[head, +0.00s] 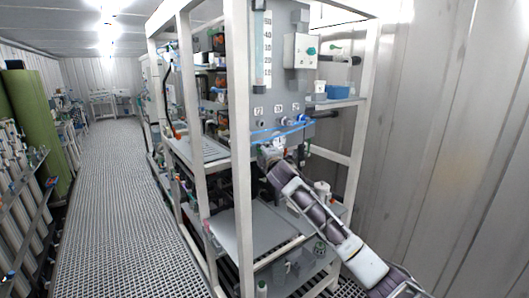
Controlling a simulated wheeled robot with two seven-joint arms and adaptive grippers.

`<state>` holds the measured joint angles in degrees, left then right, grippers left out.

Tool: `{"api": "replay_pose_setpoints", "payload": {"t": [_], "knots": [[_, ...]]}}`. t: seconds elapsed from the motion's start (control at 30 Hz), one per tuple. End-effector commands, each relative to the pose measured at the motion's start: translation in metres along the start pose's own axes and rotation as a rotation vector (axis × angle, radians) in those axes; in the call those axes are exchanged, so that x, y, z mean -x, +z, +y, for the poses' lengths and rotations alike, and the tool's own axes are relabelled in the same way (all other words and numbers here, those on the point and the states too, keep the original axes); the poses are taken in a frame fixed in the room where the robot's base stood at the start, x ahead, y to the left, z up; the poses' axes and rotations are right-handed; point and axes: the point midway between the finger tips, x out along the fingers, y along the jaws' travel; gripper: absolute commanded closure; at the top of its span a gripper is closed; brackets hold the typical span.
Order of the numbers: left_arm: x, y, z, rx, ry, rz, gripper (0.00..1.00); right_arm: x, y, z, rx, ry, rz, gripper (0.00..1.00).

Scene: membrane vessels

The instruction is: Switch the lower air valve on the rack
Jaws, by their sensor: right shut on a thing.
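The white-framed rack (238,150) stands in the middle of the head view and carries a grey panel (290,90). Small round fittings and a blue tube (282,131) are on the lower part of this panel. My right arm reaches up from the lower right. Its gripper (271,148) is at the panel's lower edge, just below the blue tube. It is shut on a small part there, which I take to be the lower air valve; the fingers hide most of it, so its handle position cannot be told. My left gripper is not in view.
White rack posts (357,150) stand on both sides of my right arm. A grey shelf (262,228) lies below the gripper, and a blue container (338,92) sits on a shelf at right. A grating walkway (115,220) runs clear along the left. A corrugated wall (450,130) closes the right.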

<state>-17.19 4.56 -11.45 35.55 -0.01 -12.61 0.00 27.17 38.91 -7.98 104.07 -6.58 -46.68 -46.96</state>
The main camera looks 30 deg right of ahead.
Motion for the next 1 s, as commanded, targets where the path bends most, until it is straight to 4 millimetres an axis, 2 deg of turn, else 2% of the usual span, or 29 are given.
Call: {"api": "replay_pose_setpoints", "payload": {"t": [0.03,0.4,0.43,0.5,1.0], "knots": [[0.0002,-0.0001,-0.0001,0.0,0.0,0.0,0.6,-0.0002,0.0027,0.0068,-0.007,0.009,-0.003,0.99],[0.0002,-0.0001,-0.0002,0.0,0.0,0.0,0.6,-0.0002,0.0028,0.007,-0.013,0.008,-0.003,0.99],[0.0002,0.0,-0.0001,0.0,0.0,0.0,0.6,-0.0002,0.0028,0.007,-0.012,0.008,-0.003,0.74],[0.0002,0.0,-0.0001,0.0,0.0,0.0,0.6,-0.0002,0.0028,0.0069,-0.012,0.008,-0.003,0.67],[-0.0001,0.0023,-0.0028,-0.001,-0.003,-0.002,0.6,0.0001,0.0008,0.0018,-0.01,0.0,-0.001,0.67]]}}
